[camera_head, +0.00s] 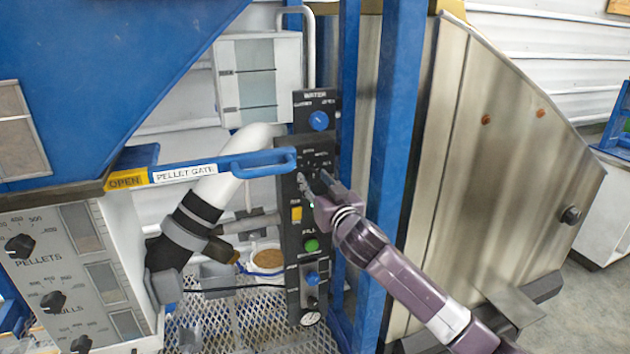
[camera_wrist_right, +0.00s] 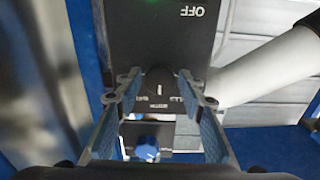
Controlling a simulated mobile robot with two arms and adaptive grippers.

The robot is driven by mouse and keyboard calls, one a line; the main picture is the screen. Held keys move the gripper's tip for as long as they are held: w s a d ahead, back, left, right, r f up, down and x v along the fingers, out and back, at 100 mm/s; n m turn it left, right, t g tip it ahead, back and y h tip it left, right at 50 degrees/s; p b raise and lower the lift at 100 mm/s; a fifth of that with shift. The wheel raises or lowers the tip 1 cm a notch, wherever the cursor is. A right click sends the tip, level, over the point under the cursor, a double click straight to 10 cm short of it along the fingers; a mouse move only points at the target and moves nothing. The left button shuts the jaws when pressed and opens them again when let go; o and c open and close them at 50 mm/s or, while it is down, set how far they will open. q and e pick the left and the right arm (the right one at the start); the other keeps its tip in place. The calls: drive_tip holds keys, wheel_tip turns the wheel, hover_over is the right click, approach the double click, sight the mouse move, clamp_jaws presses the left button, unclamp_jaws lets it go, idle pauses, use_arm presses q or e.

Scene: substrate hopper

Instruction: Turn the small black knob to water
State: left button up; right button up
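The small black knob (camera_wrist_right: 160,82) with a white pointer line sits on the black control panel (camera_wrist_right: 150,35), between my right gripper's fingers in the wrist view. The printed labels around it appear upside down there and are mostly too small to read. My right gripper (camera_head: 314,180) is in front of the same panel in the head view, below the WATER heading; it hides part of the panel there. In the wrist view my right gripper (camera_wrist_right: 160,90) is open, with a visible gap between each finger and the knob. My left gripper is not in view.
A larger blue knob (camera_head: 318,121) is above the gripper on the panel. A yellow switch (camera_head: 296,214), a green button (camera_head: 311,245) and another blue knob (camera_head: 312,278) are below. The blue pellet gate handle (camera_head: 262,163) reaches close to the panel's left side. A blue post (camera_head: 396,130) stands to the right.

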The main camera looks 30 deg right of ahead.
drive_tip(key=c, duration=0.7)
drive_tip(key=shift+c, duration=0.2)
drive_tip(key=shift+m, duration=0.3)
drive_tip(key=m, duration=0.2)
drive_tip(key=shift+m, duration=0.4)
drive_tip(key=shift+m+p, duration=0.5)
drive_tip(key=shift+m, duration=1.6)
drive_tip(key=o, duration=1.1)
drive_tip(key=shift+o, duration=0.2)
